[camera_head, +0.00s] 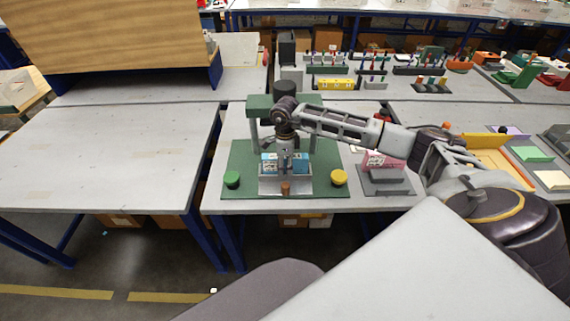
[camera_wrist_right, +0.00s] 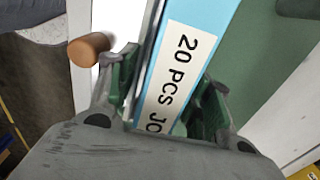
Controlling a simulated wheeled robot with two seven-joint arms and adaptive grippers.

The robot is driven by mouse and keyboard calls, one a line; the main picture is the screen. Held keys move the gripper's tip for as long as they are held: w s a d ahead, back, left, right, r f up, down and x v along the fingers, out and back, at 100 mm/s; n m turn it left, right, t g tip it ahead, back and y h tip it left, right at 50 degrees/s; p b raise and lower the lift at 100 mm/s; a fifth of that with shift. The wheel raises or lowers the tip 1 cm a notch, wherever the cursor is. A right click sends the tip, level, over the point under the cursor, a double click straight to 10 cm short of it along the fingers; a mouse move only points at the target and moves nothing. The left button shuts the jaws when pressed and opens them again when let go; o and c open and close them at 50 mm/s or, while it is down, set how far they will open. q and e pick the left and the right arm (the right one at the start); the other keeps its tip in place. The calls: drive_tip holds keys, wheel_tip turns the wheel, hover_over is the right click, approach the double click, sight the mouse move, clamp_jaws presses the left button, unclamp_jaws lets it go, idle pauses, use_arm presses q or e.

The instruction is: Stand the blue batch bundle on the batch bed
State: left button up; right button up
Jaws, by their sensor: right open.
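The blue batch bundle (camera_head: 270,166) sits at the pale batch bed (camera_head: 284,187) of the green-based machine; it seems to rest there upright, though its underside is hidden. My right gripper (camera_head: 286,158) reaches down over it from above, hiding its middle. In the right wrist view the blue bundle (camera_wrist_right: 205,22), with a white label reading "20 PCS JO", lies between the green-padded fingers of my right gripper (camera_wrist_right: 166,95). These fingers are open, one on each side of the bundle; I cannot tell whether either touches it. My left gripper is not in view.
A green button (camera_head: 232,178) and a yellow button (camera_head: 339,177) flank the bed. A brown knob (camera_head: 285,188) stands at its front and shows close in the wrist view (camera_wrist_right: 88,48). A pink bundle (camera_head: 384,161) stands to the right. The left table (camera_head: 100,155) is clear.

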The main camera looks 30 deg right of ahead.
drive_tip(key=shift+r, duration=0.4)
wheel_tip(320, 180, up, 6)
drive_tip(key=shift+f+b, duration=0.2)
drive_tip(key=shift+b, duration=0.1)
wheel_tip(320, 180, up, 4)
drive_tip(key=shift+r, duration=0.9)
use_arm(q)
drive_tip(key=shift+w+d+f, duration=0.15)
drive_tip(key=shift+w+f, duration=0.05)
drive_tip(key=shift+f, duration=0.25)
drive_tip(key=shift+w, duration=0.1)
